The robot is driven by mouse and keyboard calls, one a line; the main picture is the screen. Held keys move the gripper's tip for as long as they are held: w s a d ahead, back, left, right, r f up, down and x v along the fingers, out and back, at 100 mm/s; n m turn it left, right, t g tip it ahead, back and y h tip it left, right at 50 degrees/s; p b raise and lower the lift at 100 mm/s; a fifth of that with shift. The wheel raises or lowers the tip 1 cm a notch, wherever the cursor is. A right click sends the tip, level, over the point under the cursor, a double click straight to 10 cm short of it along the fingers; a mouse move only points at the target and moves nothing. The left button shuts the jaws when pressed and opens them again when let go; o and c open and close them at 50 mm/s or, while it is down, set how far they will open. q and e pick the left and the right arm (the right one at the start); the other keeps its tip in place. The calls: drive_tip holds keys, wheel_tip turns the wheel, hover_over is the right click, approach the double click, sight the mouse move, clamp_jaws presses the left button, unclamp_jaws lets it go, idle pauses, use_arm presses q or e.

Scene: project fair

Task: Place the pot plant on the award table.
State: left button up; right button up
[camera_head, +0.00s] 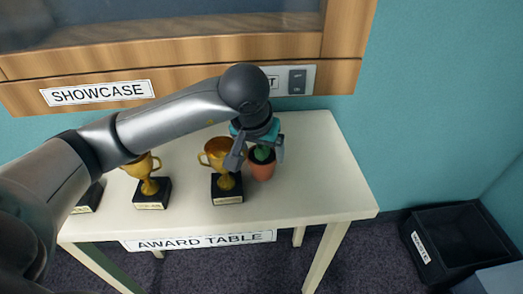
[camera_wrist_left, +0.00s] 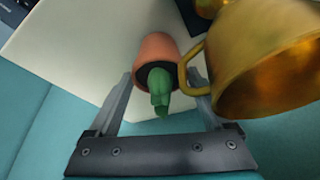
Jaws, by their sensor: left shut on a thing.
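The pot plant, a small green cactus-like plant in a terracotta pot (camera_head: 262,170), is on or just above the white award table (camera_head: 305,190), right of the trophies; I cannot tell whether its base touches. My left gripper (camera_head: 260,153) reaches down from above and is shut on the pot plant. In the left wrist view, the pot (camera_wrist_left: 153,48) and green plant (camera_wrist_left: 158,90) lie between the two fingers of my left gripper (camera_wrist_left: 160,105). My right gripper is not in view.
A gold trophy (camera_head: 226,180) stands close left of the pot, its handle near a finger in the wrist view. Another trophy (camera_head: 150,185) stands further left. The table's right part is clear. A wooden showcase (camera_head: 190,58) is behind, a black bin (camera_head: 455,245) on the floor at right.

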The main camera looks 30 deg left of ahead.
use_arm(q)
drive_tip(key=o, duration=1.3)
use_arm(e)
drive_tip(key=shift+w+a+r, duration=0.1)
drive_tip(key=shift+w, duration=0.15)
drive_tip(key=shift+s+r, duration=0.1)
use_arm(q)
drive_tip(key=p+v, duration=0.2)
drive_tip(key=v, duration=0.4)
drive_tip(key=shift+s+r, duration=0.1)
drive_tip(key=shift+r, duration=0.3)
drive_tip(key=shift+p+v, duration=0.65)
drive_tip(key=shift+v, duration=2)
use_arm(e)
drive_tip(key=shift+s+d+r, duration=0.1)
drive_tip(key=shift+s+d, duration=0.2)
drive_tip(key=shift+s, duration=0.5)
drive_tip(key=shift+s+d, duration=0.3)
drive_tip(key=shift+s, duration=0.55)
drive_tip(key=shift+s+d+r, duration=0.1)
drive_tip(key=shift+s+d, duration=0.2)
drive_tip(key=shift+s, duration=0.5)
